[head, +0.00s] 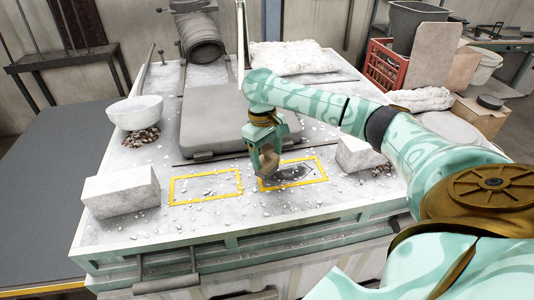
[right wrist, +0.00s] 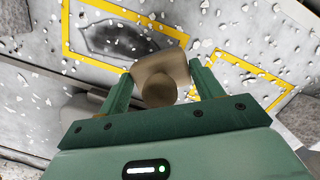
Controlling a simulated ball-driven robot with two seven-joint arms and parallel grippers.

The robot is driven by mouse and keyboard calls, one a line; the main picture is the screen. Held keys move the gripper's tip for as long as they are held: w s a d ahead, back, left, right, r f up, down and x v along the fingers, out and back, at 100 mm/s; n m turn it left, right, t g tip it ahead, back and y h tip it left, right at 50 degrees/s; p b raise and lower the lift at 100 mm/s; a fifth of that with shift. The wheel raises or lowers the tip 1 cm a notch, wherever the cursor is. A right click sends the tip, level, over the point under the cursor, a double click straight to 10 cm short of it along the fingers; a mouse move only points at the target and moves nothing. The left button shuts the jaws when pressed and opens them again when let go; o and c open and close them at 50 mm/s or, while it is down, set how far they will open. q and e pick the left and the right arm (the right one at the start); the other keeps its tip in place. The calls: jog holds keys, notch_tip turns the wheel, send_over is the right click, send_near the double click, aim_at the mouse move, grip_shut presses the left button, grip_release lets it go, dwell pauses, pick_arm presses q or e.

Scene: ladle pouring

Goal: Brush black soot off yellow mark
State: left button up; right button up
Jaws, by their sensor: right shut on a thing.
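My right gripper (head: 262,160) hangs over the far left part of the right yellow mark (head: 322,165) in the head view. It is shut on a tan brush (right wrist: 160,77), whose block and round knob show between the fingers in the right wrist view. A dark patch of soot (head: 294,173) lies inside the right yellow outline, and it also shows in the right wrist view (right wrist: 118,40). The brush is beside the soot; whether it touches the surface I cannot tell. The left yellow mark (head: 205,174) frames pale ground with white bits. My left gripper is not in view.
A white block (head: 120,190) stands at the left of the table and another (head: 357,153) right of the marks. A white bowl (head: 135,112) rests on pebbles. A grey slab (head: 225,120) lies behind the marks. White crumbs are scattered about.

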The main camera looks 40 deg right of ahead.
jog(key=shift+f, duration=1.15)
jog(key=shift+s, duration=0.1)
